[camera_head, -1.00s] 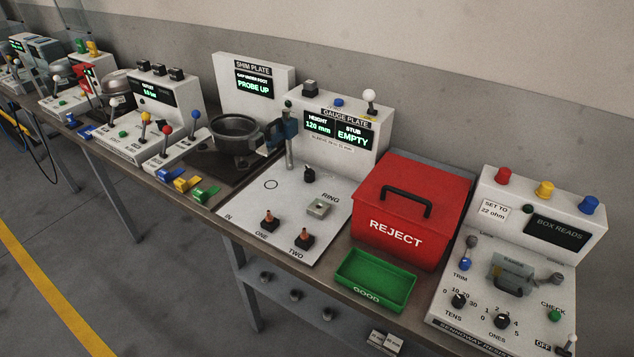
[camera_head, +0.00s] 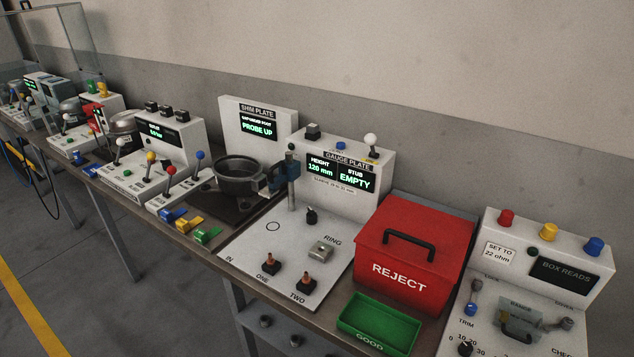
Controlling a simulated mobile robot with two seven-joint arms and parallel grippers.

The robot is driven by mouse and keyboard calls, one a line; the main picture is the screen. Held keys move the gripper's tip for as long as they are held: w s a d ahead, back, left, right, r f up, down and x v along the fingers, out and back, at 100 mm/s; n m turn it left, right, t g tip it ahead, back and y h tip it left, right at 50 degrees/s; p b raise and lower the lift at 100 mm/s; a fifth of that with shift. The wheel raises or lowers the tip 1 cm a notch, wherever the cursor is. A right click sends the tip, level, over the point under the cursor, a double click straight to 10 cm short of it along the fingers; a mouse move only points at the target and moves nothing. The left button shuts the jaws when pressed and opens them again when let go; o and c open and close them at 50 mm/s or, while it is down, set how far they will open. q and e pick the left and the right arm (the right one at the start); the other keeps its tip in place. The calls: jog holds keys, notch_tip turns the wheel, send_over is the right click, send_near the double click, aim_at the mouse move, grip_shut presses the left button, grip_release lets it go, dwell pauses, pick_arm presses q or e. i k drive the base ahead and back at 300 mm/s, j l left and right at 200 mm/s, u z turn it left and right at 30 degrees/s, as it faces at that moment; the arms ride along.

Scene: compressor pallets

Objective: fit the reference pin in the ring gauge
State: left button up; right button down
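The gauge plate (camera_head: 256,256) is a white panel on the bench with an upright display reading height 120 mm and stub EMPTY. A small metal block with a hole, the ring gauge (camera_head: 321,251), sits by the RING label. Two copper-topped pins in black bases, marked ONE (camera_head: 269,264) and TWO (camera_head: 306,286), stand at the front. A black knob-like piece (camera_head: 311,215) stands behind the ring. I cannot tell which piece is the reference pin. Nothing visibly sticks up from the ring. Neither gripper is in view.
A red REJECT box (camera_head: 410,254) and green GOOD tray (camera_head: 378,326) stand right of the plate. A blue clamp on a post (camera_head: 291,185) rises at its back. A resistance box (camera_head: 545,260) is at far right. Levers and a dark pot (camera_head: 238,178) are at left.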

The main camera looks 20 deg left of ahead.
aim_at(312, 128)
jog(key=j+z, duration=0.15)
jog(key=z, duration=0.85)
jog(key=j+z, duration=0.4)
jog(key=k+j+z, duration=0.15)
jog(key=j+z, duration=0.25)
jog(key=k+j+z, duration=0.2)
jog(key=j, duration=0.15)
jog(key=k+j+z, duration=0.2)
jog(key=k+j, duration=0.25)
jog(key=j, duration=0.15)
jog(key=k+j, duration=0.25)
jog(key=j, duration=0.15)
jog(key=k+j, duration=0.25)
jog(key=j+z, duration=0.05)
jog(key=j, duration=0.1)
